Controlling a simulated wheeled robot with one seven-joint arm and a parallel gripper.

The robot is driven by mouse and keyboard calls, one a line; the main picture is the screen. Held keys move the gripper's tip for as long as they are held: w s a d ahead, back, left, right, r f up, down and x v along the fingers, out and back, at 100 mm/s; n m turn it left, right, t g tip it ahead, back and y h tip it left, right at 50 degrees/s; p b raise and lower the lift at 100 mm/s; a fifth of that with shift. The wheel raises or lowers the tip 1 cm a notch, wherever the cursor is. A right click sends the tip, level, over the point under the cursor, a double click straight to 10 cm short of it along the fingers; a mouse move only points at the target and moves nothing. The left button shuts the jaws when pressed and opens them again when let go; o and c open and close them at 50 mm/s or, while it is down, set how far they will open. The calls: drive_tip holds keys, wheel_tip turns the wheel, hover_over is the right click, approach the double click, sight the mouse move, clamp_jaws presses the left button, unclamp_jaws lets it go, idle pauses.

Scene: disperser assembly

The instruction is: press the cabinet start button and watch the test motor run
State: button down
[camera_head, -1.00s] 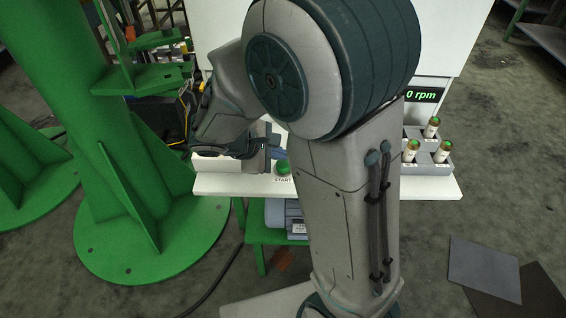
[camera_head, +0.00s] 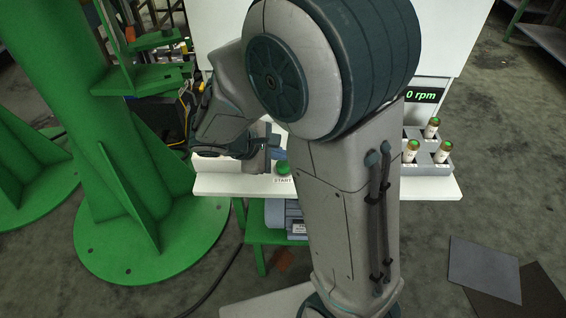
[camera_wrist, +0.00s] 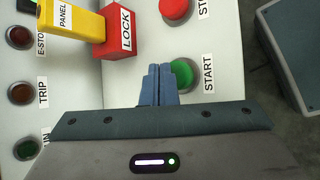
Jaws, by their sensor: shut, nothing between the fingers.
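The green START button (camera_head: 283,168) sits on the white cabinet ledge, with its label just below it; it also shows in the wrist view (camera_wrist: 182,73). My gripper (camera_head: 279,153) is shut and empty, with its blue fingertips close above the button. In the wrist view the shut fingertips (camera_wrist: 160,72) are beside the button and cover part of its edge. I cannot tell whether they touch it. The display (camera_head: 421,95) reads 0 rpm. The grey motor (camera_head: 294,219) stands on the green shelf below, partly hidden by my arm.
The wrist view shows a red stop button (camera_wrist: 175,9), a red LOCK block (camera_wrist: 119,40) and a yellow PANEL tag (camera_wrist: 70,20) near the fingers. A grey rack (camera_head: 428,165) with 3 green-capped vials stands at right. A green column (camera_head: 120,150) stands at left.

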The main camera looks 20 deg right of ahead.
sight(279, 166)
drive_tip(key=shift+f, duration=0.1)
idle(0.4)
drive_tip(key=shift+f+b, duration=0.3)
drive_tip(key=shift+b, duration=0.1)
drive_tip(key=shift+f+b, duration=0.7)
drive_tip(key=shift+f, duration=0.2)
idle(0.7)
drive_tip(key=shift+r, duration=0.15)
drive_tip(key=shift+r+p, duration=1.05)
drive_tip(key=shift+r, duration=0.1)
wheel_tip(279, 166, up, 5)
drive_tip(key=p, duration=0.4)
drive_tip(key=shift+r, duration=0.1)
idle(0.5)
